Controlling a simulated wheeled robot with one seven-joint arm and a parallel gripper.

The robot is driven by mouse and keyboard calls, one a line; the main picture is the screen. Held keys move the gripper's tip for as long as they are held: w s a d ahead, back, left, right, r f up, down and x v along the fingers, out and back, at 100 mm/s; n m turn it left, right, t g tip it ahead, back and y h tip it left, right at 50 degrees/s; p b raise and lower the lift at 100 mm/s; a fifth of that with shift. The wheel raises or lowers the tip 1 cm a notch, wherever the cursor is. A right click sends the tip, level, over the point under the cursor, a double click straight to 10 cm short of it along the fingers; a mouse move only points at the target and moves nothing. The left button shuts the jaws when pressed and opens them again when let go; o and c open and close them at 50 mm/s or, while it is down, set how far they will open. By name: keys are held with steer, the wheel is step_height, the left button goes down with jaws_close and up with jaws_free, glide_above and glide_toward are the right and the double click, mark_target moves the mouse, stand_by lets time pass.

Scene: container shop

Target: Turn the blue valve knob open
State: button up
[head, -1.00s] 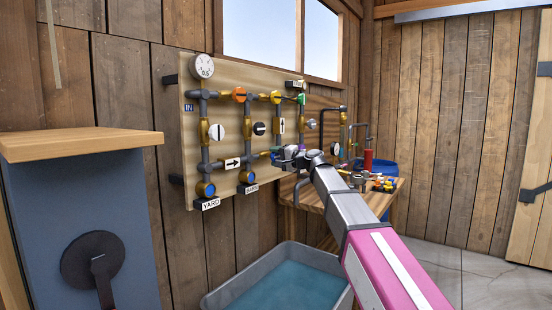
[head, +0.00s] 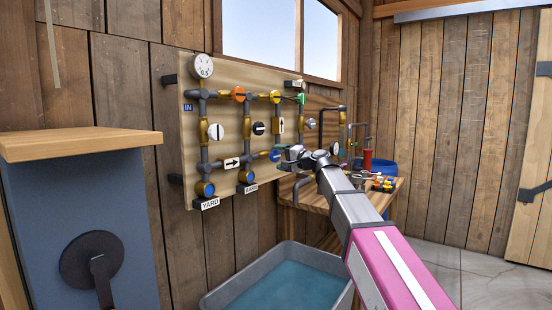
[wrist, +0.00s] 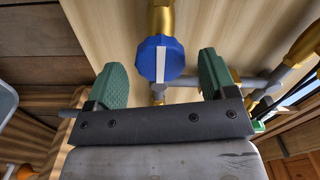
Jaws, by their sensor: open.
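The blue valve knob (head: 275,155) is on the lower pipe run of the wall panel in the head view, partly hidden by my gripper. In the wrist view the blue knob (wrist: 160,59) is faceted, with a white line across its face that runs up and down in the picture. My gripper (wrist: 163,82) is open, with one green finger pad to the left of the knob and one to the right. There is a gap on both sides, and I see no contact. In the head view my gripper (head: 284,158) is at the knob's right side.
The panel (head: 190,150) also bears an orange knob (head: 238,94), a white knob (head: 216,132), a black knob (head: 258,128), a green knob (head: 300,99) and a gauge (head: 202,67). A water trough (head: 225,300) stands below. A bench (head: 312,202) is behind my arm.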

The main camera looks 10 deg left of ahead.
steer(key=v, duration=0.8)
steer(key=shift+s+d, duration=0.1)
steer(key=shift+d, duration=0.05)
